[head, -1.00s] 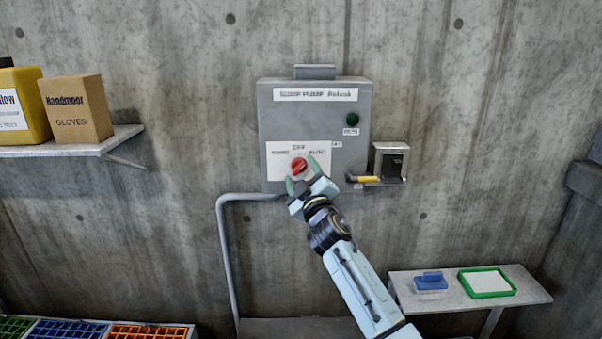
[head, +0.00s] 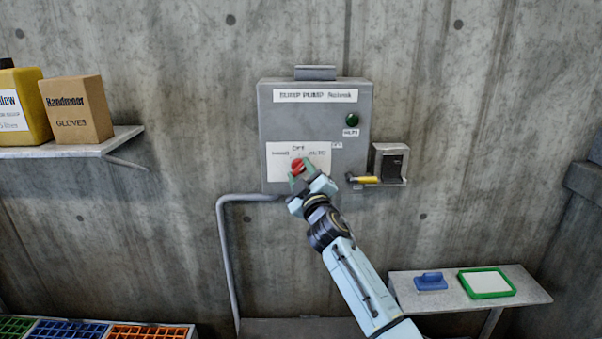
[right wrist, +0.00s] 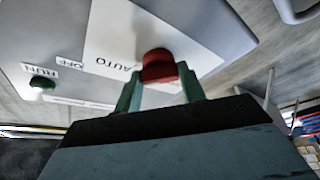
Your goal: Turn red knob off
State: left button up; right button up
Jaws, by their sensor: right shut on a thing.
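The red knob (head: 298,166) sits on the white label plate (head: 321,151) of the grey sump pump panel (head: 313,118). The label reads OFF above the knob, AUTO to its right and a blurred word to its left. The exact pointing of the knob is hard to tell. My right gripper (head: 299,178) is at the knob, with its green fingers on either side. In the right wrist view the red knob (right wrist: 158,68) is between the two fingers (right wrist: 158,90), which are shut on it. My left gripper is not in view.
A green RUN lamp (head: 352,119) is on the panel. A grey box with a yellow-handled lever (head: 366,179) stands to its right. A shelf with a gloves box (head: 76,109) is at left. A low shelf with a green-framed tray (head: 487,282) is at lower right.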

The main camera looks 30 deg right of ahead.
jog(key=n+p, duration=0.2)
jog(key=p, duration=0.1)
jog(key=n+g+y+p, duration=0.1)
jog(key=n+p, duration=0.2)
jog(key=p, duration=0.1)
jog(key=n+y+p, duration=0.1)
jog(key=n+p, duration=0.1)
jog(key=p, duration=0.2)
jog(key=shift+r+n+g, duration=0.3)
jog(key=shift+r+n, duration=0.05)
jog(key=shift+n, duration=0.05)
jog(key=shift+f+n+g+y+p, duration=0.15)
jog(key=shift+n+g+y+p, duration=0.2)
jog(key=shift+n+p, duration=0.7)
jog(key=o, duration=1)
jog(key=shift+s, duration=0.2)
jog(key=s, duration=0.4)
jog(key=s+a, duration=0.1)
jog(key=s, duration=0.3)
jog(key=s+a, duration=0.1)
jog(key=s, duration=0.4)
